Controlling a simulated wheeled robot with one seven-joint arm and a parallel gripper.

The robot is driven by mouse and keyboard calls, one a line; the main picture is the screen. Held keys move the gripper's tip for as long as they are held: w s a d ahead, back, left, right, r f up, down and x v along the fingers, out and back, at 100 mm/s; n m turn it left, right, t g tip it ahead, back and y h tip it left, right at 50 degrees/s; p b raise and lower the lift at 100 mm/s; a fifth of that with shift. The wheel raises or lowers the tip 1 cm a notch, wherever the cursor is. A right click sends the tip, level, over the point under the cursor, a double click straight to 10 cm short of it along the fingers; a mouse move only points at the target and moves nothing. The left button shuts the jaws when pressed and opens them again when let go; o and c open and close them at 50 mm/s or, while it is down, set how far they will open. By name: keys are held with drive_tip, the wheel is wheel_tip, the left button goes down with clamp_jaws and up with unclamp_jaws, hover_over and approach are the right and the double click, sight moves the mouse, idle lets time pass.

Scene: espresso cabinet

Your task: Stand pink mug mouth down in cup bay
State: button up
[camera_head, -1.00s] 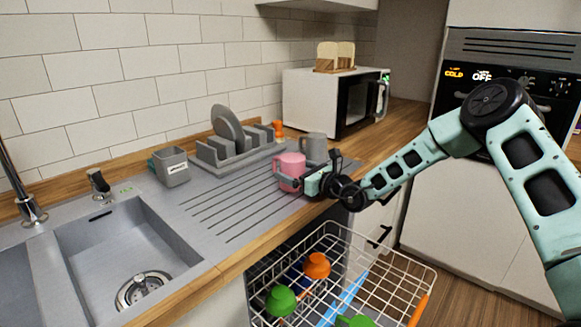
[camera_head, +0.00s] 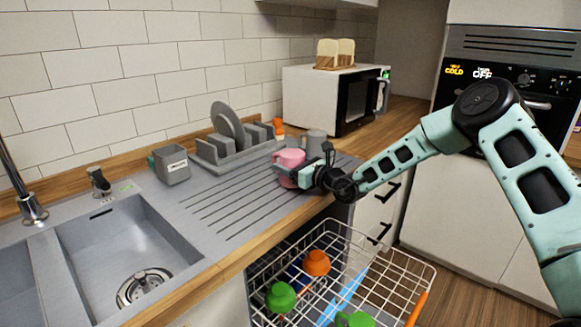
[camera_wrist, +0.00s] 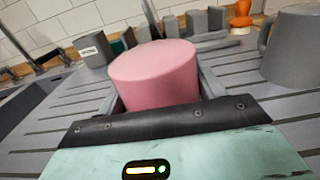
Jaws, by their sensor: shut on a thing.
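The pink mug (camera_head: 290,166) is at the right part of the grey ridged drainboard, in the head view. My gripper (camera_head: 294,175) comes from the right and is shut on it. In the wrist view the mug (camera_wrist: 155,75) sits between my fingers (camera_wrist: 160,92), showing a smooth, closed pink face on top, so its mouth seems to point down. It looks slightly tilted in the head view. I cannot tell whether its lower rim touches the drainboard. I cannot make out for certain which place is the cup bay.
A grey mug (camera_head: 313,144) stands close behind the pink one. A grey dish rack (camera_head: 222,161) with plates and a grey labelled holder (camera_head: 172,166) stand on the left. The open dishwasher basket (camera_head: 380,262) with coloured cups lies below the counter edge. The ridged drainboard (camera_head: 225,205) is clear toward the sink.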

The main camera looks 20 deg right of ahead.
wheel_tip(320, 180, up, 9)
drive_tip(key=shift+r+b, duration=0.1)
drive_tip(key=shift+b, duration=0.45)
drive_tip(key=shift+f+b, duration=3.35)
drive_tip(key=shift+f, duration=1.4)
drive_tip(key=o, duration=1.2)
drive_tip(key=shift+o, duration=0.2)
drive_tip(key=v, duration=1.7)
drive_tip(key=shift+s+b, duration=0.2)
drive_tip(key=shift+b, duration=0.2)
drive_tip(key=shift+d, duration=0.1)
